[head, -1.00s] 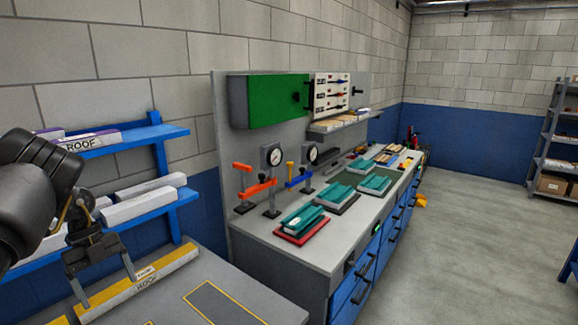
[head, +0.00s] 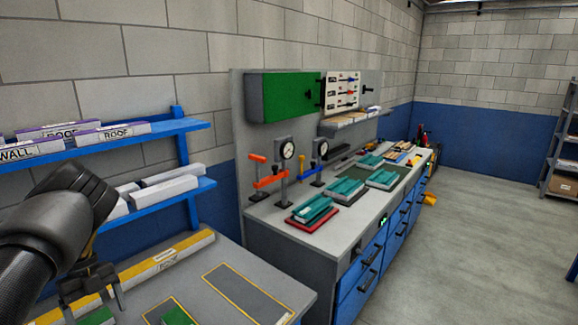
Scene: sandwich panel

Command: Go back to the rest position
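My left gripper (head: 94,297) is at the lower left, hanging over the grey table (head: 226,262). Its two fingers are apart and I see nothing gripped, though the frame's bottom edge is close. A small green piece (head: 98,317) shows just below the fingers, partly cut off. Another green piece (head: 178,316) lies in a yellow-outlined area to the right. A long yellow and white bar labelled ROOF (head: 180,257) lies along the table's back, behind the gripper. My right gripper is not in view.
A blue rack (head: 190,128) with labelled white panels stands behind my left arm. A workbench (head: 345,230) with teal parts, gauges and clamps stands at the centre. The grey floor (head: 470,250) on the right is clear.

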